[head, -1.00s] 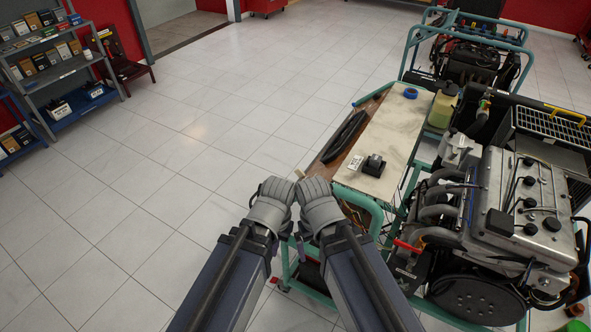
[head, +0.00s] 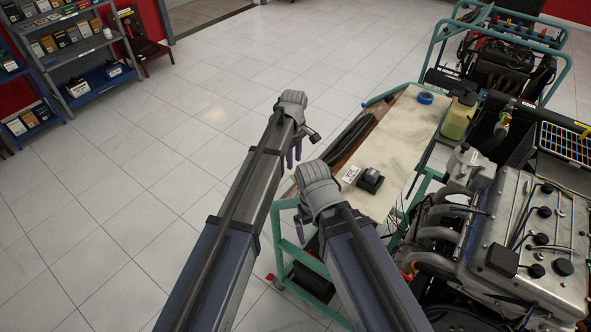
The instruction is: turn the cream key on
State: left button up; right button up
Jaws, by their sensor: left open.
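I cannot make out the cream key; it may be hidden behind my arms or too small to see. The engine trainer (head: 535,230) with its teal frame (head: 285,226) stands at the right. My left gripper (head: 294,155) hangs over the floor, left of the trainer's tabletop (head: 408,135), with its purple fingers pointing down, open and empty. My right gripper (head: 302,217) is lower and nearer, by the near left corner of the teal frame. Its fingers are mostly hidden behind its wrist.
A small black box (head: 370,180) and a white tag (head: 351,174) lie on the tabletop, with a blue tape roll (head: 425,98) farther back. A second engine stand (head: 500,65) is behind. Shelves (head: 75,55) stand at the far left. The tiled floor (head: 130,190) between is clear.

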aim_at(294, 174)
pick_arm(q)
jog(key=shift+s, duration=0.1)
notch_tip(294, 174, down, 8)
jog(key=b, duration=0.8)
jog(key=shift+r, duration=0.1)
jog(key=shift+c, duration=0.3)
grip_shut()
